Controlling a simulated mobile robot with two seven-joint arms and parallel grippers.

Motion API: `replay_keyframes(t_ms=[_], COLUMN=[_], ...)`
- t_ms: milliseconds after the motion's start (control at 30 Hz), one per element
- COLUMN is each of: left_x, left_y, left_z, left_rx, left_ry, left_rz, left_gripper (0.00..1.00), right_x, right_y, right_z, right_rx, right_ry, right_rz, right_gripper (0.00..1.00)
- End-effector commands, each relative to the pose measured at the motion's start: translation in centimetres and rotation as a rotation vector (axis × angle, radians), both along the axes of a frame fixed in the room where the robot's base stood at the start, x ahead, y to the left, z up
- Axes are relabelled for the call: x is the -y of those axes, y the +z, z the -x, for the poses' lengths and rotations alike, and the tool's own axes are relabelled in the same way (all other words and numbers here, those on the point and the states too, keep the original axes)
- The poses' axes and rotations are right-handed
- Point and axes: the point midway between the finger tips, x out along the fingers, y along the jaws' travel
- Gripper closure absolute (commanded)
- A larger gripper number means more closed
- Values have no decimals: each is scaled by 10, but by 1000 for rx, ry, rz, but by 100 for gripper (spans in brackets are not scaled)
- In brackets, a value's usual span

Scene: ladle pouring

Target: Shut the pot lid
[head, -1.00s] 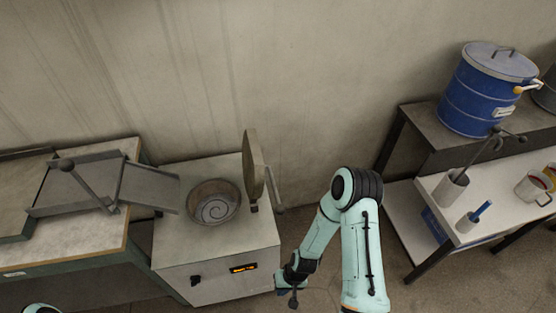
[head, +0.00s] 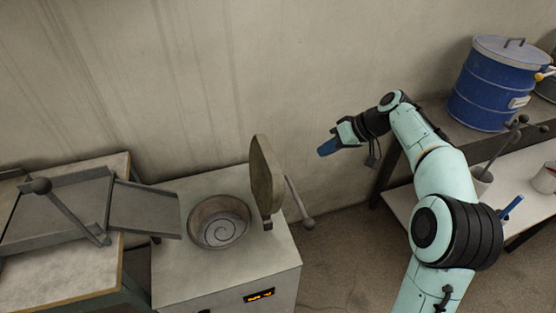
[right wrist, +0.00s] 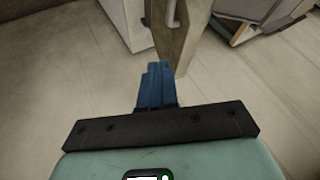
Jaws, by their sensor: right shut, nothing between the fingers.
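The pot (head: 218,222) is a round opening with a spiral at its bottom, set in the top of a pale cabinet. Its round lid (head: 266,178) stands upright, open, at the right side of the pot. A lever with a ball end (head: 308,223) sticks out to the right from behind the lid. My right gripper (head: 327,148) is up and to the right of the lid, apart from it, with its blue fingers shut and empty. The fingers also show in the right wrist view (right wrist: 156,84), where the lid (right wrist: 178,35) appears just beyond them. My left gripper is not in view.
The cabinet (head: 180,285) has a lit orange display on its front. A metal chute (head: 145,208) slopes down to the pot from the left bench. At right are a blue drum (head: 490,85) and a white table (head: 535,185) with holders. Open floor lies between.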

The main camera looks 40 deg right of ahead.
Motion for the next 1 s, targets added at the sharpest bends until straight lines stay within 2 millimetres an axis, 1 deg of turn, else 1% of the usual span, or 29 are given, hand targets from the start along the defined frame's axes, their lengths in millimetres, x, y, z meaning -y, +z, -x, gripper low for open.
replay_keyframes(t_ms=[67, 167, 600, 667, 800, 1000], left_x=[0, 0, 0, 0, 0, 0], left_y=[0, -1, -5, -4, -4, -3], left_z=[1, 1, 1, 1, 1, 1], left_rx=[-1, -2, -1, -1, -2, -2], left_ry=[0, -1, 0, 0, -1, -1], left_rz=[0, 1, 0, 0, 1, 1], left_gripper=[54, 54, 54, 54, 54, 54], right_x=[-1, -5, -37, -48, -64, -72], right_y=[-2, -10, -81, -74, -71, -70], right_z=[-1, -7, -55, -58, -63, -65], right_rx=[1, 0, -2, 3, 2, -1], right_ry=[1, 3, 3, 5, 2, 0], right_rz=[0, -2, -5, 0, 0, 0], right_gripper=[100, 100, 100, 100, 100, 100])
